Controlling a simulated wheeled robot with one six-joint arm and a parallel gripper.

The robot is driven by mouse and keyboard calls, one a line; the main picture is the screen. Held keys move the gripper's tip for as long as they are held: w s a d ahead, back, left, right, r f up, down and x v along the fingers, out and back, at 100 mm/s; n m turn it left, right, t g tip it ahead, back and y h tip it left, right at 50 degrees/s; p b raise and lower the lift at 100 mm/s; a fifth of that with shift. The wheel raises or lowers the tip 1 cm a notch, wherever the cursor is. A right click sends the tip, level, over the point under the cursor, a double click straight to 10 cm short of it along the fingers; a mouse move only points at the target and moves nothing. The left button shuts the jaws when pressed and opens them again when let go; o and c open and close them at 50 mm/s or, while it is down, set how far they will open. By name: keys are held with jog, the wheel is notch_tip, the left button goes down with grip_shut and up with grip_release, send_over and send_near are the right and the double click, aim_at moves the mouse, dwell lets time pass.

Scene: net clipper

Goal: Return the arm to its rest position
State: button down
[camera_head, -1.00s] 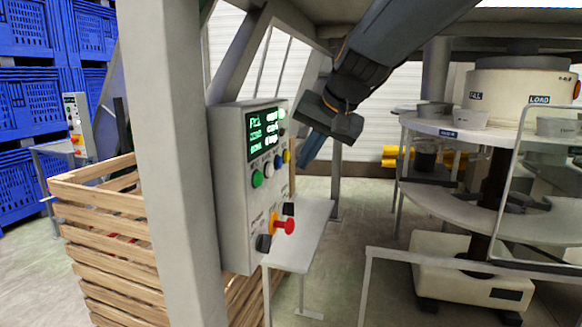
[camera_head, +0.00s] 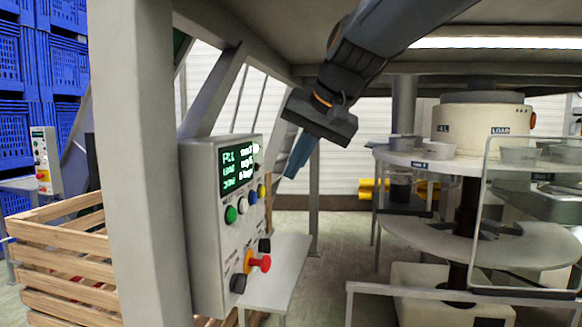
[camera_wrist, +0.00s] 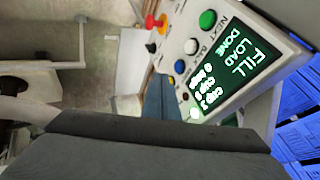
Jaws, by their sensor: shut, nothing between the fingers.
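My gripper (camera_head: 297,157) hangs from my dark arm at the upper middle of the head view, its blue fingers shut and empty. It points down and to the left, just right of the control box (camera_head: 203,255) and apart from it as far as I can tell. In the wrist view my gripper (camera_wrist: 160,98) shows as a narrow blue shape at the middle, in front of the control box (camera_wrist: 228,85).
A grey post (camera_head: 130,160) stands left of the box. A wooden slatted crate (camera_head: 55,245) and blue crates (camera_head: 15,145) are at the left. A small white table (camera_head: 275,270) is below the box. At the right stand a round carousel machine (camera_head: 480,165) and a clear guard panel (camera_head: 530,215).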

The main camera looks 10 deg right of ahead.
jog(key=s+d+f+g+h, duration=0.1)
jog(key=s+d+f, duration=0.1)
jog(key=f, duration=0.5)
jog(key=s+d+f+g+h, duration=0.1)
jog(key=s+d+f, duration=0.15)
jog(key=f, duration=0.55)
jog(key=s+d+f+g+h, duration=0.1)
jog(key=d+f, duration=0.1)
jog(key=f, duration=0.5)
jog(key=s+d+f+n+g+h, duration=0.1)
jog(key=s+d+f, duration=0.4)
jog(key=s+f, duration=0.8)
jog(key=shift+f+n+g, duration=0.8)
jog(key=shift+f, duration=0.15)
